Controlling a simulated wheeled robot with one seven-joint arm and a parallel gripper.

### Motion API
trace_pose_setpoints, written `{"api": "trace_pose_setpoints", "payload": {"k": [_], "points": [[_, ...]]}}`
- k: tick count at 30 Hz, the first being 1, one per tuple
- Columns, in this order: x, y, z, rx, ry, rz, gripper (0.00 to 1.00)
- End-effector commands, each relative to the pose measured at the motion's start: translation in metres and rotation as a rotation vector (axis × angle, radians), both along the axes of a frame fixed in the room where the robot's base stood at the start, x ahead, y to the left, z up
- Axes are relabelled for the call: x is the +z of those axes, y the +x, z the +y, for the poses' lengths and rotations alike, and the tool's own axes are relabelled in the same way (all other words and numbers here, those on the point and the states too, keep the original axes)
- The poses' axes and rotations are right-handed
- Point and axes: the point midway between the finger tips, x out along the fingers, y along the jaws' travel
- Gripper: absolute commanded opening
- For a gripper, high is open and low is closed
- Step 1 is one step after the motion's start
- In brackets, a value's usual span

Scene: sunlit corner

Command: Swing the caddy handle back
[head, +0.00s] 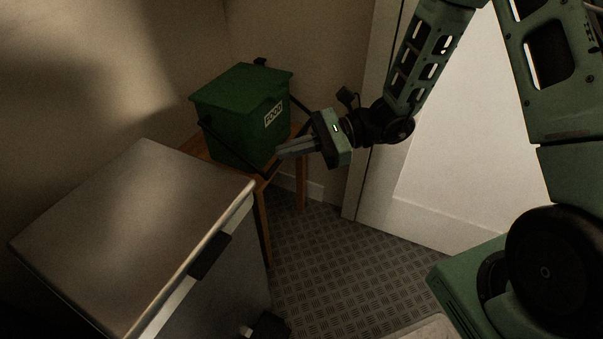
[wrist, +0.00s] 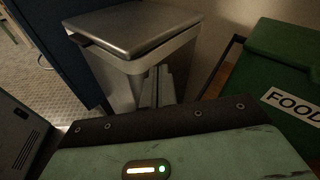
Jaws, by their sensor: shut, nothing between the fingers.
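The green caddy (head: 235,115), with a closed lid and a white FOOD label (head: 273,114), stands upright on a small wooden stool (head: 262,190). In the wrist view the caddy (wrist: 275,65) fills the right side. Its dark handle (head: 232,148) is swung down to the front, its bar low before the caddy's front face. Part of the bar is hidden by my gripper. My gripper (head: 280,152) is shut and empty, its fingertips close to the lower front of the caddy, by the handle. I cannot tell whether they touch. The handle's arm (wrist: 220,66) also shows in the wrist view.
A metal-topped bin (head: 140,225) stands in front and to the left, close to the stool. Walls are behind the caddy. A white door (head: 455,160) is at the right. The patterned floor (head: 325,255) between bin and door is mostly clear.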

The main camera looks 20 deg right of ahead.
Motion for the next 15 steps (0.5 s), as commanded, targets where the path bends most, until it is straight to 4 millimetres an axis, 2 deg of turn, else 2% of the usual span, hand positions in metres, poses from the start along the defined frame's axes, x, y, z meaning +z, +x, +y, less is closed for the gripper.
{"api": "trace_pose_setpoints", "payload": {"k": [1,6,10,12,15], "points": [[-0.046,0.018,-0.017,-0.102,0.037,0.036,0.0],[-0.124,0.069,-0.074,-0.413,0.14,0.105,0.0],[-0.166,0.09,-0.111,-0.585,0.185,0.133,0.0],[-0.18,0.096,-0.126,-0.647,0.201,0.139,0.0],[-0.191,0.101,-0.138,-0.698,0.212,0.145,0.0]]}}
